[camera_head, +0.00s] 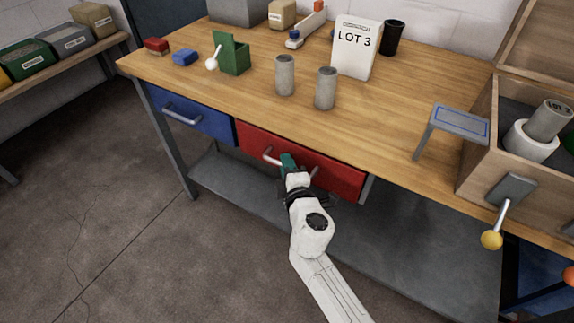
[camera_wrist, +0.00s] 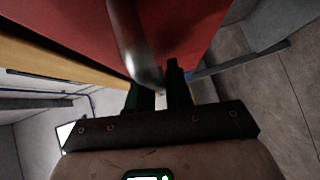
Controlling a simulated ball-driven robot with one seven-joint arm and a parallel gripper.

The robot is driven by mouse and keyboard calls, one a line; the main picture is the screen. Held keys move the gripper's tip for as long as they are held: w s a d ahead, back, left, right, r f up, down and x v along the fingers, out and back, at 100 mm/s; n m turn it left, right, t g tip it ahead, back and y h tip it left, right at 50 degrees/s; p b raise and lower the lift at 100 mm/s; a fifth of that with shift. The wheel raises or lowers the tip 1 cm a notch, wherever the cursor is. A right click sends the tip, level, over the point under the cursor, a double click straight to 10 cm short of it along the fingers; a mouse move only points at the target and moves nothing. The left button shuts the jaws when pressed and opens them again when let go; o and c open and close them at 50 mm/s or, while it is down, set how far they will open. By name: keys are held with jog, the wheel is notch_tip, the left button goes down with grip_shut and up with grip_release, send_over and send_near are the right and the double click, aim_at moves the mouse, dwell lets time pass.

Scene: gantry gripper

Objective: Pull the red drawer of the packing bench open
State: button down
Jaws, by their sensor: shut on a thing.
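The red drawer (camera_head: 325,172) is set in the front of the wooden packing bench (camera_head: 250,105), right of a blue drawer (camera_head: 200,120). Its front looks about level with the bench edge, though my arm covers part of it. The drawer's metal handle (camera_head: 268,156) is at the left of its front. My gripper (camera_head: 288,162) is at this handle, shut on it. In the wrist view, the silver handle (camera_wrist: 128,45) runs down between the fingers of my gripper (camera_wrist: 158,92), with the red drawer front (camera_wrist: 185,30) behind it.
A lever with a yellow ball (camera_head: 491,240) sticks out from a wooden crate (camera_head: 480,150) at the right. Grey cylinders (camera_head: 326,88), a green box (camera_head: 234,55) and a LOT 3 sign (camera_head: 357,48) stand on the bench. A grey lower shelf (camera_head: 400,250) lies beneath. The floor (camera_head: 120,220) at the left is clear.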

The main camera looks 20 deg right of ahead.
jog(key=s+a+b, duration=0.2)
jog(key=s+a, duration=0.5)
jog(key=a, duration=0.3)
jog(key=s+a+b, duration=0.3)
jog(key=s+a, duration=0.4)
jog(key=a, duration=0.3)
jog(key=shift+s+a, duration=0.15)
jog(key=shift+s, duration=0.2)
jog(key=c, duration=1.4)
grip_release()
jog(key=s, duration=0.3)
jog(key=s+a+r, duration=0.1)
jog(key=s, duration=0.6)
jog(key=shift+s+a+r, duration=0.2)
jog(key=shift+s+a, duration=0.05)
jog(key=shift+s, duration=0.05)
